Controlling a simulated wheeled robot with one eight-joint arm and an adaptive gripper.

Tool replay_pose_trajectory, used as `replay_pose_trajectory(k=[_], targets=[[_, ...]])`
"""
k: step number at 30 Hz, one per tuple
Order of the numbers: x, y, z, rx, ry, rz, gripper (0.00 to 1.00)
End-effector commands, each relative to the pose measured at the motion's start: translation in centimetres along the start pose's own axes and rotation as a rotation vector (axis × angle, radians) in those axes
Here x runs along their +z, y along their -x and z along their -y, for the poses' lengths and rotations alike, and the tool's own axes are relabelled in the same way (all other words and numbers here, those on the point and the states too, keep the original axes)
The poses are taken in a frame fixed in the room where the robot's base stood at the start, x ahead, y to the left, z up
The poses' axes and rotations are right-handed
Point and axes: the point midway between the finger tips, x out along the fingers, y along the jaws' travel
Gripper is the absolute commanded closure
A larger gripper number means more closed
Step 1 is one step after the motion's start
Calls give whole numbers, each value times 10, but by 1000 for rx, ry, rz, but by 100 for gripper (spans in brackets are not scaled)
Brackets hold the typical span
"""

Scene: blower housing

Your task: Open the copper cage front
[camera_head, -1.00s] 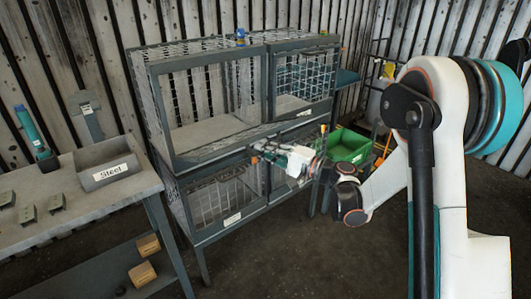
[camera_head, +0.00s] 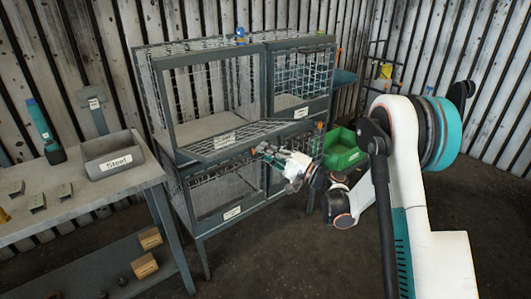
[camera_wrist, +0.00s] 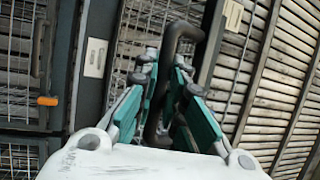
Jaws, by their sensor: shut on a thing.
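The wire-mesh cage rack (camera_head: 168,105) stands against the wall in the head view. A mesh front panel (camera_head: 210,150) leans outward between the upper and lower left compartments; its label is too small to read, so I cannot tell which is the copper one. My gripper (camera_head: 275,155) is at the right end of that panel, in front of the rack. In the wrist view, my gripper's teal fingers (camera_wrist: 163,75) are closed around a dark bent handle (camera_wrist: 185,30). The handle's lower part is partly hidden between the fingers.
A workbench (camera_head: 90,200) with a grey bin labelled Steel (camera_head: 108,163) stands at the left. A green bin (camera_head: 342,150) stands just right of my gripper. A blue object (camera_head: 240,34) sits on top of the rack. The floor in front is clear.

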Motion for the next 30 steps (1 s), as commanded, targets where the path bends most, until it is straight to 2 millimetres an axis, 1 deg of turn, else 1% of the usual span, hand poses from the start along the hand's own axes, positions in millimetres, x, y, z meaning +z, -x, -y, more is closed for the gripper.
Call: replay_pose_trajectory(k=[1, 2, 3, 4, 5, 15, 19, 23, 30], targets=[[0, 0, 1, -1, 0, 0, 100], [0, 0, 1, -1, -1, 0, 87], [0, 0, 1, -1, -1, 0, 78], [0, 0, 1, -1, 0, 0, 72], [0, 0, 1, -1, 0, 0, 69], [0, 1, 0, 0, 0, -1, 69], [-1, 9, 0, 0, 0, -1, 69], [-1, 30, 1, 0, 1, -4, 69], [-1, 80, 0, -1, 0, -4, 69]])
